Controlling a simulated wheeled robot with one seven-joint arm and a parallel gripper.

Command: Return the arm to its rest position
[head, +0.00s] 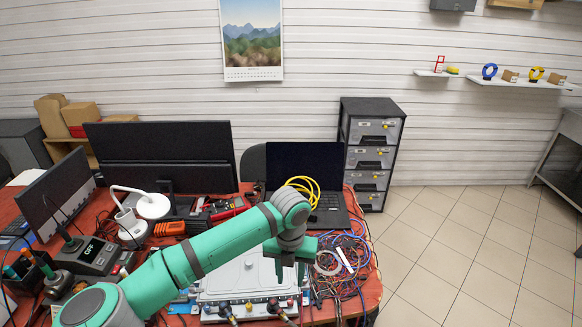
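My green arm reaches from the lower left over the cluttered table. My gripper (290,273) points down above the right part of a grey-white box-like unit (228,280). Its two fingers look apart, with nothing visible between them. The fingers are small in this view, and whether they touch the unit cannot be told. Two dark hose ends (280,311) show at the unit's front edge. My forearm hides part of the unit and the table behind it.
A laptop (306,168) with a yellow cable coil (303,187) stands behind my gripper. Tangled red and blue cables (345,262) lie to the right. Open tiled floor (460,250) lies right.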

